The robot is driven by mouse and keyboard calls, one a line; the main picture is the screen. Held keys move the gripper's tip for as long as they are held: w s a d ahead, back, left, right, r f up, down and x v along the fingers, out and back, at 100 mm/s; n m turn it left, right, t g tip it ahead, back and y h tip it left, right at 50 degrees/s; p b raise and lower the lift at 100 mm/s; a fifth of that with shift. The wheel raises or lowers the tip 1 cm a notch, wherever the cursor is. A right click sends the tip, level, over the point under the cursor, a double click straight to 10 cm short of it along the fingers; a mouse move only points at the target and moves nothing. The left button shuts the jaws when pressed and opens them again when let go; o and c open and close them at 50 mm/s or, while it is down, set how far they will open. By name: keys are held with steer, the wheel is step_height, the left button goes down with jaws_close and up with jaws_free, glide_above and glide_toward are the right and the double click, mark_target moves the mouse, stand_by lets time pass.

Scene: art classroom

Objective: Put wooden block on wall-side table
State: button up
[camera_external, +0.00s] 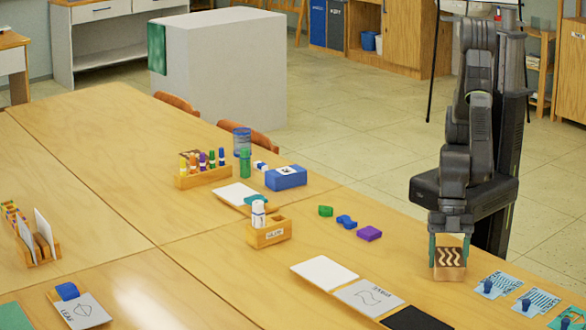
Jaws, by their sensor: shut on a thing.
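A wooden block (450,261) with pale wavy stripes on a dark face is at the right part of the long wooden table. My gripper (450,243) points straight down and is shut on it, with one greenish finger on each side. The block is at or just above the tabletop; I cannot tell whether it touches. The wooden table (200,240) fills the front of the view. Which table is the wall-side table is not clear; a white-sided table or cabinet (105,30) stands by the back wall.
White, grey and black cards (325,272) lie left of the block, blue cards (535,301) right of it. Green, blue and purple pieces (347,222) lie behind. A wooden holder (269,233), a blue box (286,178) and a marker rack (204,176) stand farther left. A white block-shaped counter (220,70) stands on the floor.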

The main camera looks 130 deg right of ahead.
steer(key=o, duration=1.1)
steer(key=shift+d+r, duration=0.1)
steer(key=shift+r, duration=0.45)
steer(key=v, duration=1.1)
steer(key=shift+s+p, duration=0.15)
steer(key=shift+p, duration=0.25)
